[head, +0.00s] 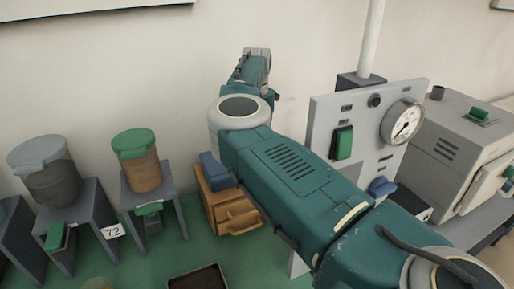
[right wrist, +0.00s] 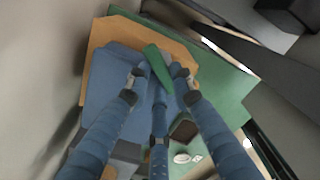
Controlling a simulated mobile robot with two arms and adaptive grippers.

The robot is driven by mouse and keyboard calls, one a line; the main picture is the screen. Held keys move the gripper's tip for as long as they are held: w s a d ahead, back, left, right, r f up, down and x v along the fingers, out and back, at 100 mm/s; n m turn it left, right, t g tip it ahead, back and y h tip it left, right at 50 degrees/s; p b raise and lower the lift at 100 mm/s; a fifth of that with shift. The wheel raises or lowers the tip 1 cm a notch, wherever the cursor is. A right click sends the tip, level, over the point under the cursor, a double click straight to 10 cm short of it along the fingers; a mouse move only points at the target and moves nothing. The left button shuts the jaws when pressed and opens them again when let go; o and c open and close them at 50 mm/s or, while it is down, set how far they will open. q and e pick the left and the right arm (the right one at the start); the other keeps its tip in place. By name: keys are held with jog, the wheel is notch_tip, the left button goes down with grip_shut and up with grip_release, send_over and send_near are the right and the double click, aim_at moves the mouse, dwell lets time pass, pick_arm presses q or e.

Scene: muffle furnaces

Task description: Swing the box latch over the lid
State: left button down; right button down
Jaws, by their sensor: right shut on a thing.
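The wooden box (head: 222,207) stands on the green bench, with a blue part (head: 212,170) on top, partly hidden by my right arm. In the right wrist view the box (right wrist: 180,44) is tan, with a broad blue lid (right wrist: 108,72). A green latch bar (right wrist: 156,62) lies slantwise by the lid's edge. My right gripper (right wrist: 152,78) is shut on the green latch, its blue fingers around the bar. In the head view my arm hides these fingers and the latch. My left gripper is out of view.
To the left, a grey canister (head: 50,180) and a green-lidded brown canister (head: 140,172) stand on grey stands. A panel with a gauge (head: 402,122) and a grey furnace (head: 450,150) are right. A dark tray (head: 198,279) lies in front of the box.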

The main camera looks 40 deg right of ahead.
jog(key=m, duration=0.5)
jog(key=shift+w+d+r+m, duration=0.15)
jog(key=shift+w+m, duration=0.05)
jog(key=shift+m, duration=0.1)
jog(key=m+p, duration=0.1)
jog(key=m, duration=0.3)
jog(key=shift+d+m, duration=0.15)
jog(key=shift+m, duration=0.55)
jog(key=c, duration=1.5)
grip_release()
notch_tip(320, 180, up, 12)
jog(key=shift+f, duration=0.1)
